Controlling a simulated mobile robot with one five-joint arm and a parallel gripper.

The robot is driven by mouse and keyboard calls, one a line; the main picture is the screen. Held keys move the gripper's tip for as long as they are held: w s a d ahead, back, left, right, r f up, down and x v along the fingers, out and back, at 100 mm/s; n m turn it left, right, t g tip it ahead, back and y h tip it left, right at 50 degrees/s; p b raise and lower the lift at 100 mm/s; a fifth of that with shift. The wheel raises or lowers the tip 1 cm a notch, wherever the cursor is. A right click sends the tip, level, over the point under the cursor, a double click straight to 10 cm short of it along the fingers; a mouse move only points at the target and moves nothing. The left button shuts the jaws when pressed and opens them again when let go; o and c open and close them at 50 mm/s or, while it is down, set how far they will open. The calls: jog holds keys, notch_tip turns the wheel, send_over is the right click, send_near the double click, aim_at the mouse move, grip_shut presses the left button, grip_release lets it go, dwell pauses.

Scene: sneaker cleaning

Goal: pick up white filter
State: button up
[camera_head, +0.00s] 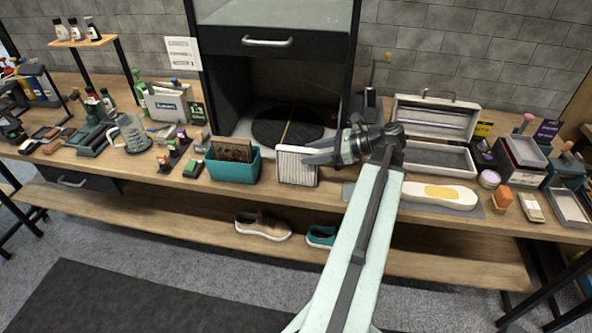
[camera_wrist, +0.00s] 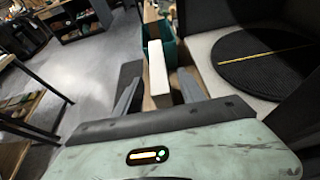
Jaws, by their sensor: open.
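The white filter (camera_head: 296,168), a pleated block with a pale frame, stands upright near the front edge of the workbench. It is just right of a teal bin. My gripper (camera_head: 311,154) reaches in from the right at the filter's upper right side. In the wrist view, the filter (camera_wrist: 158,75) shows as a white upright slab in the space between the two fingers of my gripper (camera_wrist: 157,82). The fingers are apart, with a visible gap on either side of the slab.
The teal bin (camera_head: 232,170) holding a brown block stands close left of the filter. A dark cabinet with a round black mat (camera_head: 287,127) is behind. A white insole-shaped tray (camera_head: 437,196) lies to the right. Shoes (camera_head: 263,227) sit on the lower shelf.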

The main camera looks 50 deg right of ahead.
aim_at(297, 156)
jog(key=b+x, duration=0.2)
jog(key=x, duration=0.3)
jog(key=shift+f, duration=0.2)
jog(key=shift+r, duration=0.1)
grip_shut()
notch_tip(297, 156, up, 10)
jog(key=p, duration=1)
jog(key=shift+r, duration=0.15)
